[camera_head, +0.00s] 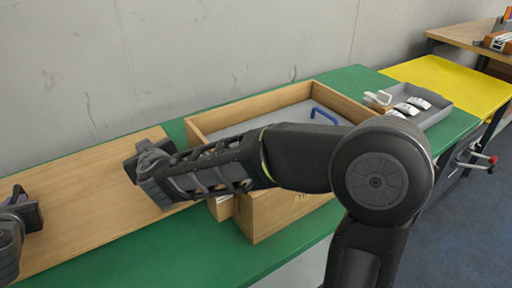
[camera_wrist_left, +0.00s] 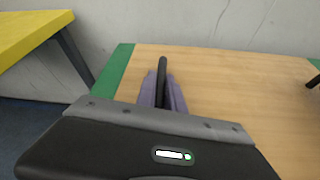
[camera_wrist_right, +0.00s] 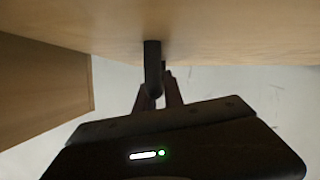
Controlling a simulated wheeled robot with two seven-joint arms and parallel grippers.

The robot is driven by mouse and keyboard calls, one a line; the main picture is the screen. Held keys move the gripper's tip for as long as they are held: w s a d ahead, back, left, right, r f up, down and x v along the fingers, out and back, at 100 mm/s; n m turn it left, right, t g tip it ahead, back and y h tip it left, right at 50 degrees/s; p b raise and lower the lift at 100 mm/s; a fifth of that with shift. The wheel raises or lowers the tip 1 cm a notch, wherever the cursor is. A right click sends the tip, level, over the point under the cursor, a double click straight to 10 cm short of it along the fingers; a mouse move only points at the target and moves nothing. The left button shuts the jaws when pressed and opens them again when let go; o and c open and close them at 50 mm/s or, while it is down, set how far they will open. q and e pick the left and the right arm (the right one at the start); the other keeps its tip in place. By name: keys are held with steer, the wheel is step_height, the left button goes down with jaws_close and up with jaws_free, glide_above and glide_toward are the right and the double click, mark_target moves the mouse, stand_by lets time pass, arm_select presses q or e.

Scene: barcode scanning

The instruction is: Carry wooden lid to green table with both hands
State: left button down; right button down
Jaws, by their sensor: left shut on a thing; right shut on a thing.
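The wooden lid (camera_head: 105,205) is a flat light-brown board at the left of the head view, over the green table (camera_head: 195,255). I cannot tell whether it rests on the table or hangs just above it. My left gripper (camera_head: 20,208) is at the lid's left part; in the left wrist view its purple fingers close on a black handle (camera_wrist_left: 162,75). My right gripper (camera_head: 148,165) is over the lid's right end; in the right wrist view its dark fingers close on another black handle (camera_wrist_right: 152,66). My right arm hides part of the lid's edge and the box.
An open wooden box (camera_head: 262,218) stands just right of the lid, with a blue handle (camera_head: 323,115) inside. A grey tray (camera_head: 437,112) with white items is farther right, before a yellow table (camera_head: 460,82). A grey wall (camera_head: 220,45) runs behind.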

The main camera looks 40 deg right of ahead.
mark_target(29, 253)
arm_select(q)
steer(key=shift+f, duration=0.1)
arm_select(e)
steer(key=shift+f, duration=0.1)
